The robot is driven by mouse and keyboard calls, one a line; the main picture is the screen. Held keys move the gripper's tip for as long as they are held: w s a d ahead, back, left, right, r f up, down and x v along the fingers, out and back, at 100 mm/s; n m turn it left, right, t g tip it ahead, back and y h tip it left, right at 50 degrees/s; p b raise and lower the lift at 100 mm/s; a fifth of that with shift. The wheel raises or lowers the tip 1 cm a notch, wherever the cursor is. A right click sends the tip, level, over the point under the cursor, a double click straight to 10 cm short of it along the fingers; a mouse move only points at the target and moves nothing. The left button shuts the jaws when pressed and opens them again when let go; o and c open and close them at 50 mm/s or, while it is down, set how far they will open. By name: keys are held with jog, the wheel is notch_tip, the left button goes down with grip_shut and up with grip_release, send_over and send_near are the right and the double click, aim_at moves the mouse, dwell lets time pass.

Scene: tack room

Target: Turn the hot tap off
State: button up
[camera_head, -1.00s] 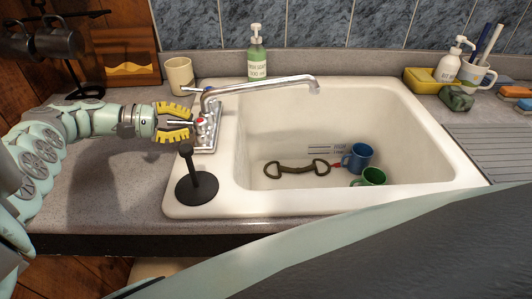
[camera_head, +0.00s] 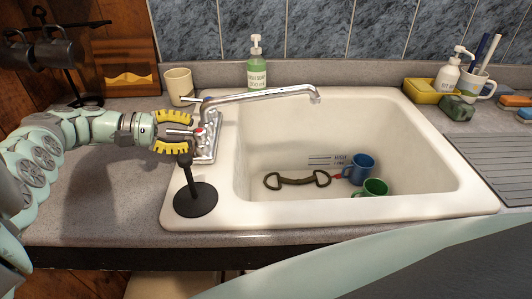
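The hot tap (camera_head: 197,132), a chrome lever with a red cap, stands at the near end of the faucet base on the sink's left rim. Its lever points left, into the gap between my fingers. My gripper (camera_head: 189,133) comes from the left with its yellow fingers apart, one on the far side of the lever and one on the near side. I cannot tell whether either finger touches it. The blue-marked tap (camera_head: 205,100) stands behind. The chrome spout (camera_head: 262,95) reaches right over the white sink (camera_head: 410,120); I cannot make out any water stream.
A black upright stand on a round base (camera_head: 195,199) is just in front of my gripper. A beige cup (camera_head: 179,86) and green soap bottle (camera_head: 257,72) stand behind. The sink holds a blue mug (camera_head: 357,168), a green mug (camera_head: 373,188) and a metal bit (camera_head: 297,181).

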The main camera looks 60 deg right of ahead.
jog(key=v, duration=0.5)
jog(key=shift+w+r, duration=0.1)
jog(key=shift+w+a, duration=0.25)
jog(key=shift+a, duration=0.05)
jog(key=shift+w+a, duration=0.25)
jog(key=shift+w, duration=0.1)
jog(key=shift+w+a+r, duration=0.15)
jog(key=shift+r, duration=0.15)
